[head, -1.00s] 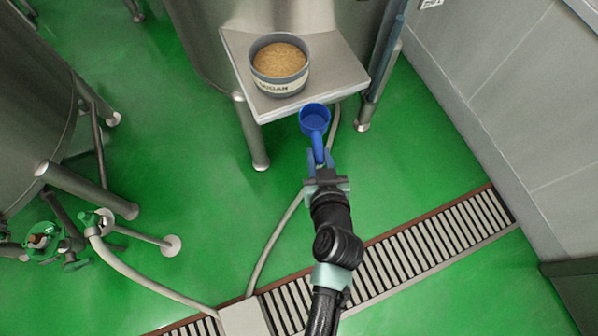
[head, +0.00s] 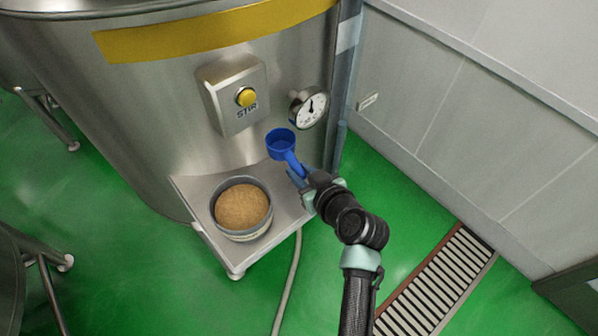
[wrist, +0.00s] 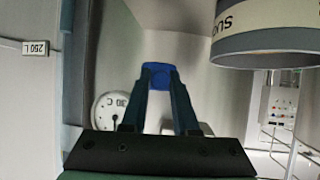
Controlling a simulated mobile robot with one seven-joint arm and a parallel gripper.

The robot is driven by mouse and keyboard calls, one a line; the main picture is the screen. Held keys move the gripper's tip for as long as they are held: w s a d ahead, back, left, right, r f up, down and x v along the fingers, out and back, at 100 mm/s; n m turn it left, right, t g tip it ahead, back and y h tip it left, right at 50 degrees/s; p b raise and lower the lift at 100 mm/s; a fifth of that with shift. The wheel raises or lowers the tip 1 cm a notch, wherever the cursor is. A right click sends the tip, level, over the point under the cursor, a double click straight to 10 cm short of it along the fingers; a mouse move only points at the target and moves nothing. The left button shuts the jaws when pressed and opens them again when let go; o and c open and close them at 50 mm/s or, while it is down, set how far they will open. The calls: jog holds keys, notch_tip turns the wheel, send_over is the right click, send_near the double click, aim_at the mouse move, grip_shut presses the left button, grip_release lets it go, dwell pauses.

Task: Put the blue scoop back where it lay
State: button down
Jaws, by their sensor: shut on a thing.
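The blue scoop (head: 281,144) is held by its handle in my gripper (head: 299,176), which is shut on it. In the head view its cup shows open side up, over the back right part of the steel shelf (head: 192,196) on the tank. I cannot tell how high it is above the shelf. In the wrist view a blue part of the scoop (wrist: 160,74) shows between the fingers of my gripper (wrist: 163,84). A round tub (head: 243,234) of brown powder stands on the shelf, left of and nearer than the scoop. It also shows in the wrist view (wrist: 268,42).
Behind the shelf is the tank wall with a yellow STIR button (head: 246,97) and a dial gauge (head: 308,107), close to the scoop. The shelf is bare right of the tub.

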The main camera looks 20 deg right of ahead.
jog(key=shift+f+b, duration=2.05)
jog(key=shift+f, duration=0.75)
notch_tip(320, 180, down, 3)
jog(key=b, duration=0.3)
jog(key=shift+r, duration=0.15)
grip_release()
jog(key=shift+r, duration=0.2)
jog(key=shift+r+p, duration=0.4)
jog(key=shift+r, duration=0.1)
